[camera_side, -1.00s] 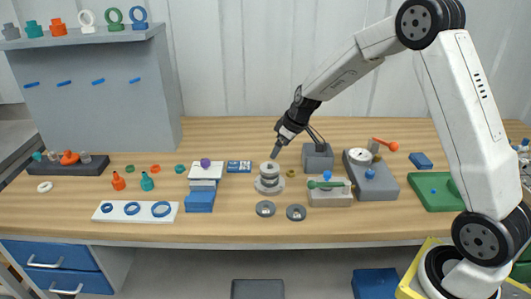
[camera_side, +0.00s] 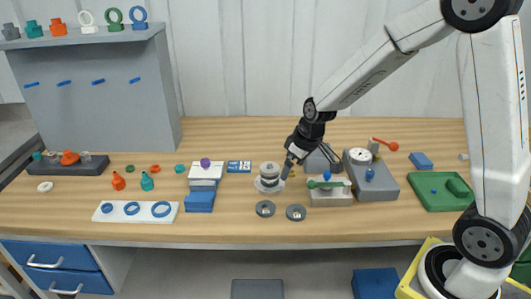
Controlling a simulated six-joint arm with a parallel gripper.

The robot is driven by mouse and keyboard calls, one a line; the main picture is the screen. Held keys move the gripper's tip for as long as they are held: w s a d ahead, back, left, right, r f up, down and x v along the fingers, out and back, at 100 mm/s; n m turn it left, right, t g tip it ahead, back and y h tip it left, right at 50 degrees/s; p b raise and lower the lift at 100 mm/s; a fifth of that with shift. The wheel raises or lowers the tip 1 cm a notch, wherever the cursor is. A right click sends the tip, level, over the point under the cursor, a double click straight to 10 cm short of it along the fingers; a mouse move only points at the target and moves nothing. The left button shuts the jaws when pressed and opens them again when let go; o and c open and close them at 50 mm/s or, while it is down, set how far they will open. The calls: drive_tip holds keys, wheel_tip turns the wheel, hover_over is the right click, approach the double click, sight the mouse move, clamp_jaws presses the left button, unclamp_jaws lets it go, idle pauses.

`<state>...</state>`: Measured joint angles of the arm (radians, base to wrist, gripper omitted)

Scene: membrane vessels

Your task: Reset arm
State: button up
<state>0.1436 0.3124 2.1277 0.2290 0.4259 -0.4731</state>
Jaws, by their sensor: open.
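My gripper (camera_side: 287,171) points down and to the left over the middle of the wooden table, just right of a round stacked metal vessel (camera_side: 269,177). Its tips are small here, and I see nothing held between them. I cannot tell whether the tips touch the vessel's right side. The wrist hides part of a grey box (camera_side: 322,158) behind it.
White and blue blocks (camera_side: 203,183) stand left.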

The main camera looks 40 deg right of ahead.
drive_tip(key=s+a+m, duration=0.1)
drive_tip(key=s+a, duration=0.3)
drive_tip(key=s, duration=0.9)
drive_tip(key=shift+s+a+f+m+g+h, duration=0.15)
drive_tip(key=shift+s+f+m+g+h, duration=0.15)
drive_tip(key=shift+f+g, duration=0.1)
